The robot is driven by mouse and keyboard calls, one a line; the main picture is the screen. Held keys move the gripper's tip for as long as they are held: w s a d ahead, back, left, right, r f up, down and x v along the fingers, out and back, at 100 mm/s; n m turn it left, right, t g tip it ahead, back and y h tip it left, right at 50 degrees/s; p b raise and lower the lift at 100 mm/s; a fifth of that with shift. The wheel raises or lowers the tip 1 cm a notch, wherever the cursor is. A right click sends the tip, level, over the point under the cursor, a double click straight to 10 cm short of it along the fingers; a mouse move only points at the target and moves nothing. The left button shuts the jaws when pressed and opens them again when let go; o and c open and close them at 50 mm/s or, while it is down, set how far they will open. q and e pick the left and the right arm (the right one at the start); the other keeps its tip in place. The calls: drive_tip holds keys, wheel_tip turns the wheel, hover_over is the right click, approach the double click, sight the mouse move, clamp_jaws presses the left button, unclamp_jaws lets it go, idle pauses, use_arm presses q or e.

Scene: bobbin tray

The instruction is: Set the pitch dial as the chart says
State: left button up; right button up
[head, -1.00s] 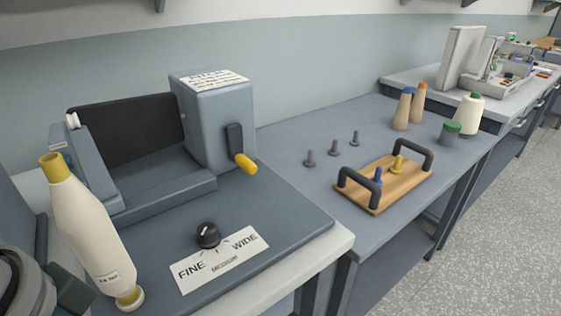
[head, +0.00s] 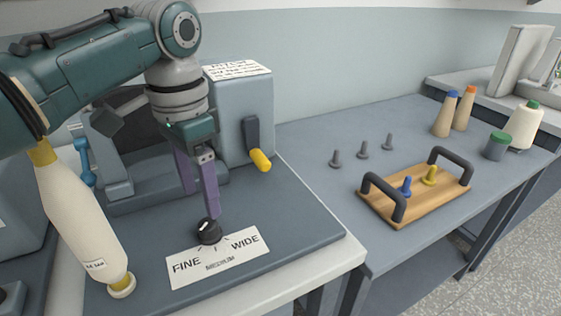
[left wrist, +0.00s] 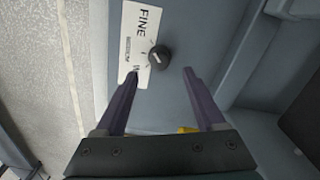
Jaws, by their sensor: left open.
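The black pitch dial (head: 209,232) sits on the machine's grey deck, behind a white label (head: 217,257) reading FINE, MEDIUM and WIDE. Its white pointer mark is too small to read surely. The chart (head: 237,69) is a printed sheet on top of the grey machine housing; its text is not legible. My left gripper (head: 199,203) points down over the dial, open and empty. In the left wrist view, the dial (left wrist: 159,57) shows just beyond and between the open fingertips (left wrist: 159,73); contact cannot be told. My right gripper is not in view.
A yellow-handled crank (head: 260,160) is on the housing, right of my left gripper. A wooden tray (head: 385,210) with black handles and pegs stands on the right bench, with several cones behind.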

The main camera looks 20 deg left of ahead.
sight(207, 222)
use_arm(q)
wheel_tip(207, 222, down, 6)
drive_tip(key=shift+f+b, duration=0.1)
drive_tip(key=shift+b, duration=0.55)
clamp_jaws()
